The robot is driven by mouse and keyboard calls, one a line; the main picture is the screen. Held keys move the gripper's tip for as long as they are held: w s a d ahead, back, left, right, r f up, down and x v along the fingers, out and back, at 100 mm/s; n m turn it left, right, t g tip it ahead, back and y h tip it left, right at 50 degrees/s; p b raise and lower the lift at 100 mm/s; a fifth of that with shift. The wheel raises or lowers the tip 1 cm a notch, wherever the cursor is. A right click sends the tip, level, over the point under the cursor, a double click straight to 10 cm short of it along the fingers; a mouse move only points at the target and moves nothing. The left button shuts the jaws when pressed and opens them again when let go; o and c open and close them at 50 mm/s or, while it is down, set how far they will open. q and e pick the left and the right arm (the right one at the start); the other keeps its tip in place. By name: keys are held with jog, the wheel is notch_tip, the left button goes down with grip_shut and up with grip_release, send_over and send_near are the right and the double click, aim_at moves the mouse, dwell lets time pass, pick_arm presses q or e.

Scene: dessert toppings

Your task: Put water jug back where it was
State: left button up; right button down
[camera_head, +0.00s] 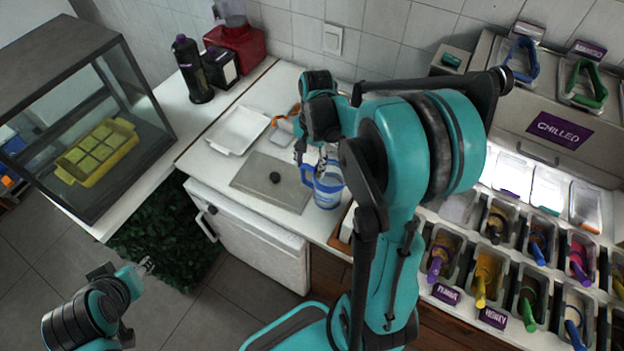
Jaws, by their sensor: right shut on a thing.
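The water jug (328,188) is blue and see-through with a blue handle on its left side. It is upright at the front edge of the white counter, right of a grey lid plate with a black knob. My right gripper (302,158) is shut on the jug's handle; my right arm hides part of the fingers and the space behind the jug. I cannot tell whether the jug touches the counter. My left gripper (146,266) is low at the left, over the floor, away from the counter and empty; its fingers are too small to judge.
The grey lid plate (248,184) and a white tray (238,132) lie left of the jug. A black bottle (190,68) and a red blender (236,42) stand at the back. A glass display case (130,110) is at left. Topping bins with coloured spoons fill the right.

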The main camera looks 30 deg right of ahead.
aim_at(309, 183)
jog(key=shift+s+f, duration=0.1)
jog(key=shift+f, duration=0.85)
jog(key=shift+f+b, duration=0.55)
jog(key=shift+f, duration=0.85)
jog(key=shift+f, duration=0.1)
jog(key=c, duration=0.7)
grip_release()
